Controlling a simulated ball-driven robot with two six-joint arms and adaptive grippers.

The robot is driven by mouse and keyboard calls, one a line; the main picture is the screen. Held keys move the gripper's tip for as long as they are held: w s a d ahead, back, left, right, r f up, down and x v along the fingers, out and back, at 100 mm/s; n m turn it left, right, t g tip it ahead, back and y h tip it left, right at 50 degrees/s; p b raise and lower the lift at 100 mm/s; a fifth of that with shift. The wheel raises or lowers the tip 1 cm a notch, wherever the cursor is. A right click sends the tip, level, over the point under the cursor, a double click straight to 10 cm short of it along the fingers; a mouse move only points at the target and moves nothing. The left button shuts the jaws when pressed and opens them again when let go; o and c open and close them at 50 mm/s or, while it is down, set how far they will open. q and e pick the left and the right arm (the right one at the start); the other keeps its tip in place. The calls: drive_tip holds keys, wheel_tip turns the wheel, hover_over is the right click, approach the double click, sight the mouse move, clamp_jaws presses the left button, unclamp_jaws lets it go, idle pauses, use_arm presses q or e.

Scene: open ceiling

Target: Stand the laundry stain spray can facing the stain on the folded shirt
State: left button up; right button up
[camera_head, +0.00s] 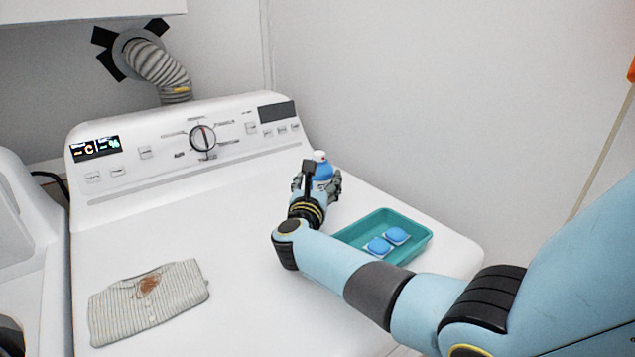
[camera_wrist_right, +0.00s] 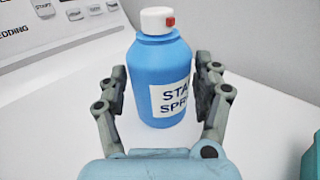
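The blue spray can (camera_wrist_right: 150,75) with a white cap and a "STA… SPR…" label stands upright on the white machine top. Its red nozzle (camera_wrist_right: 170,21) points to the right and toward the wrist camera. In the head view the can (camera_head: 322,171) is partly hidden behind my right gripper. My right gripper (camera_wrist_right: 160,88) is open, with a finger on each side of the can and narrow gaps visible. The folded striped shirt (camera_head: 180,303) lies at the front left, with a reddish-brown stain (camera_head: 147,286) on its upper part. My left gripper is not in view.
A teal tray (camera_head: 421,238) with two blue-and-white pods (camera_head: 396,235) sits right of my right forearm. The control panel (camera_head: 180,140) rises at the back. The machine top between shirt and gripper is clear.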

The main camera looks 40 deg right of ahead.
drive_tip(key=shift+o, duration=1)
